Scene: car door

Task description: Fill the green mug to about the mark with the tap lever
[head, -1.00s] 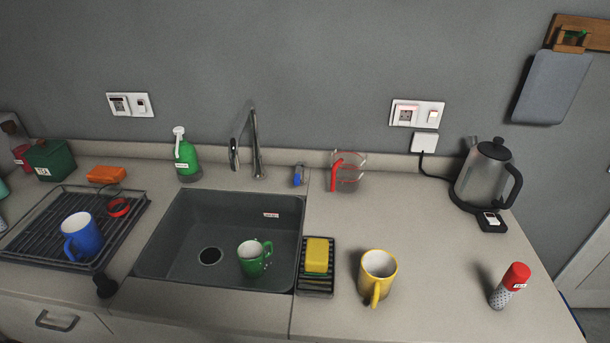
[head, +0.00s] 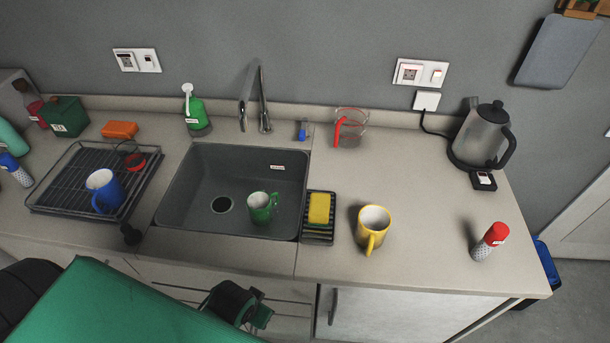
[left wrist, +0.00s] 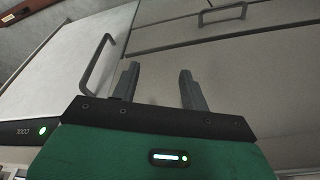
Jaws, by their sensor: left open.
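The green mug (head: 262,207) stands upright in the right part of the dark sink (head: 180,205), beside the drain. Whether it holds water is too small to tell. The tap (head: 262,105) rises behind the sink with its spout over the back edge. A small blue-tipped piece (head: 302,132) stands on the counter right of the tap; I cannot tell if it is the lever. My left gripper (head: 260,310) is low in front of the cabinet, below the counter edge. In the left wrist view the left gripper (left wrist: 158,85) is open and empty, facing cabinet fronts. My right gripper is out of view.
A sponge (head: 319,208) on a rack and a yellow mug (head: 373,230) stand right of the sink. A drying rack with a blue mug (head: 106,192) is left. The kettle (head: 481,135) is far right. A dark knob (head: 131,235) sits by the front left.

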